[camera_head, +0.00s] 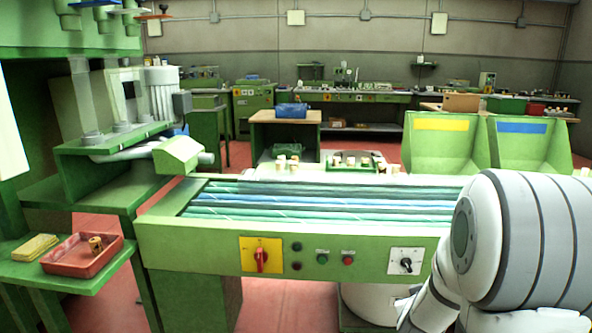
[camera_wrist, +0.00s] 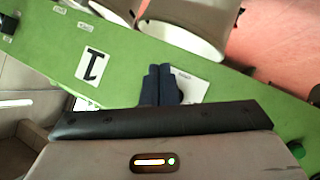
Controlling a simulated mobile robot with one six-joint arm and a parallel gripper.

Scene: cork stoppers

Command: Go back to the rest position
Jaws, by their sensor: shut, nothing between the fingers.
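My gripper (camera_wrist: 158,72) shows in the wrist view with its two dark fingers side by side, shut and empty. It is over a green surface (camera_wrist: 122,58), and the fingers partly cover a white label (camera_wrist: 190,86). In the head view my white and grey arm fills the lower right, and the gripper itself cannot be made out. Cork stoppers (camera_head: 287,163) stand in a group behind the striped conveyor (camera_head: 310,204). One cork stopper (camera_head: 96,244) is in the red tray (camera_head: 60,268) at the left.
The green conveyor frame has a yellow plate with a red switch (camera_head: 261,256) and several buttons. A green bin with a yellow label (camera_head: 440,147) and one with a blue label (camera_head: 522,150) stand behind at the right. A green machine (camera_head: 100,160) stands at the left.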

